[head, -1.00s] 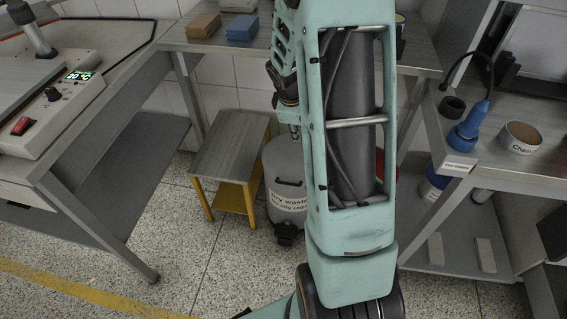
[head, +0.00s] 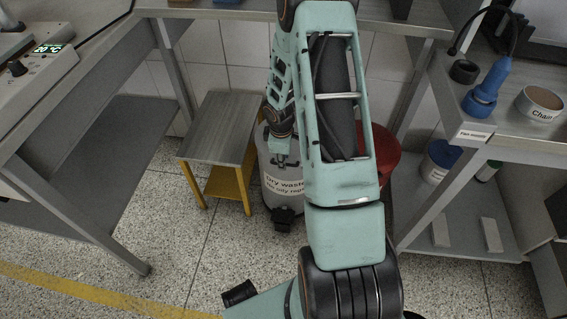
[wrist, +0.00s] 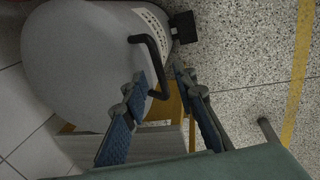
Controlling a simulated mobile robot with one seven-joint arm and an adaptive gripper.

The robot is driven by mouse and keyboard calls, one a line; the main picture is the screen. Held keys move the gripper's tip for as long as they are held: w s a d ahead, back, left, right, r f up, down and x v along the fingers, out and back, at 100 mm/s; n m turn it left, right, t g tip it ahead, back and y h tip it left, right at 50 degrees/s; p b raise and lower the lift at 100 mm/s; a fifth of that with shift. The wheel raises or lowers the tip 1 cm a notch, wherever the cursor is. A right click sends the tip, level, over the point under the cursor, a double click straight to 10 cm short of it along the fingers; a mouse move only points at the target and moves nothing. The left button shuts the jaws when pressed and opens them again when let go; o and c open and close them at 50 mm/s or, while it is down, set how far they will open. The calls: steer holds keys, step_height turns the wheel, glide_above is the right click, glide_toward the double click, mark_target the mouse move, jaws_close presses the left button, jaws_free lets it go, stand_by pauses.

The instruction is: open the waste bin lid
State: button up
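The grey waste bin (head: 268,195), with a "Dry waste" label and a black foot pedal (head: 287,218), stands on the floor beside the stool. My arm hides its right part and much of its lid. In the wrist view the rounded grey lid (wrist: 75,60) fills the upper left, with its black bar handle (wrist: 152,62) near my fingertips. In the head view my gripper (head: 282,150) is over the bin's top; contact cannot be told. The lid looks shut.
A yellow-legged stool (head: 218,128) stands close on the bin's left. A red container (head: 385,155) is behind my arm on the right. Workbenches stand left, behind and right, the right one with a low shelf (head: 460,235). The speckled floor in front is clear.

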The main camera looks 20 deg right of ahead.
steer(key=shift+w+d+f, duration=0.1)
steer(key=shift+w+f, duration=0.05)
steer(key=shift+f, duration=0.55)
jaws_close()
